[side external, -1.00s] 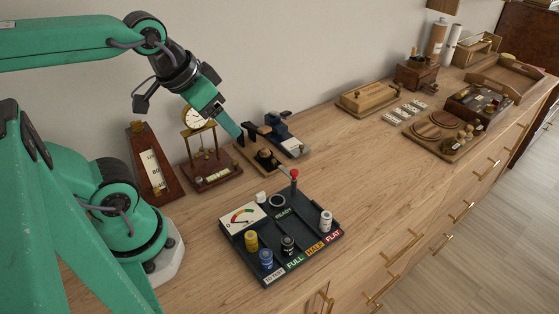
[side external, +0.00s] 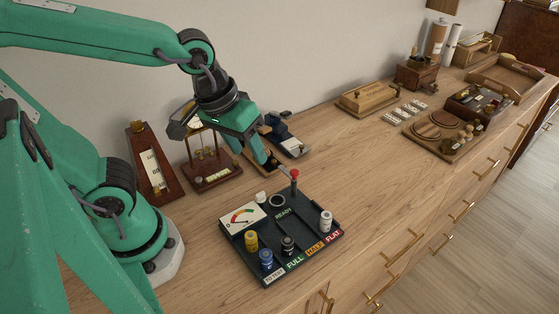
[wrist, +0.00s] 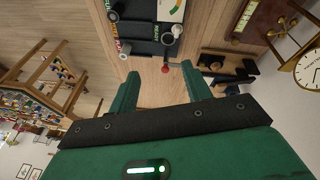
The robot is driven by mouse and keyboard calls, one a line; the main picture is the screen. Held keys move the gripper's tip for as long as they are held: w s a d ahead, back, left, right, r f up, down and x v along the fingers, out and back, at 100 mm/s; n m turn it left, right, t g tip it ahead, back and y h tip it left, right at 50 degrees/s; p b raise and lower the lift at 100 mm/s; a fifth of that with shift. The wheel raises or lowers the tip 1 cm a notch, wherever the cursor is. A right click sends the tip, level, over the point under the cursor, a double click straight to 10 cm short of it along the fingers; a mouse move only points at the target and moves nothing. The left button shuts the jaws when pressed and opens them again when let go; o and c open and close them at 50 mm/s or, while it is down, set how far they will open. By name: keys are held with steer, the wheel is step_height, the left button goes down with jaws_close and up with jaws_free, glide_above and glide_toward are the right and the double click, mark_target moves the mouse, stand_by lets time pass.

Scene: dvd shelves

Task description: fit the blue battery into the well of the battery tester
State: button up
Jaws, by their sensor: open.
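The blue battery (side external: 266,259) stands upright at the front left of the dark battery tester (side external: 303,222), by the "TO TEST" label. The tester's round well (side external: 277,201) is a ringed opening near its back edge, by the word READY; it also shows in the wrist view (wrist: 177,31). My gripper (side external: 272,163) is open and empty, above and behind the tester, apart from the battery. In the wrist view its two green fingers (wrist: 162,82) are spread. I cannot make out the blue battery in the wrist view.
Yellow (side external: 251,241), black (side external: 288,245) and white (side external: 326,222) batteries stand on the tester. A red-topped lever (side external: 294,174) rises at its back corner. A clock stand (side external: 208,165) and wooden pieces stand behind. The counter to the tester's right is clear.

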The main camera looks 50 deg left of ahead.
mark_target(266, 253)
steer(key=s+d+f+n+g, duration=0.1)
steer(key=d+f, duration=0.1)
steer(key=d, duration=0.1)
steer(key=s+d+f+n+g, duration=0.1)
steer(key=d+f+n, duration=0.1)
steer(key=d+f, duration=0.1)
steer(key=s+d+f+n+g, duration=0.1)
steer(key=d+f+n, duration=0.1)
steer(key=d+f, duration=0.1)
steer(key=shift+d+f+y, duration=0.15)
steer(key=shift+d+y, duration=0.25)
steer(key=shift+d, duration=0.4)
steer(key=shift+s+d+f+n, duration=0.3)
steer(key=shift+f+n, duration=0.05)
steer(key=shift+n, duration=0.05)
steer(key=shift+f, duration=1.3)
steer(key=shift+s+d+f, duration=0.1)
steer(key=shift+f, duration=1.2)
steer(key=shift+s+d+f, duration=0.1)
steer(key=shift+f, duration=1.2)
steer(key=shift+c, duration=0.4)
jaws_close()
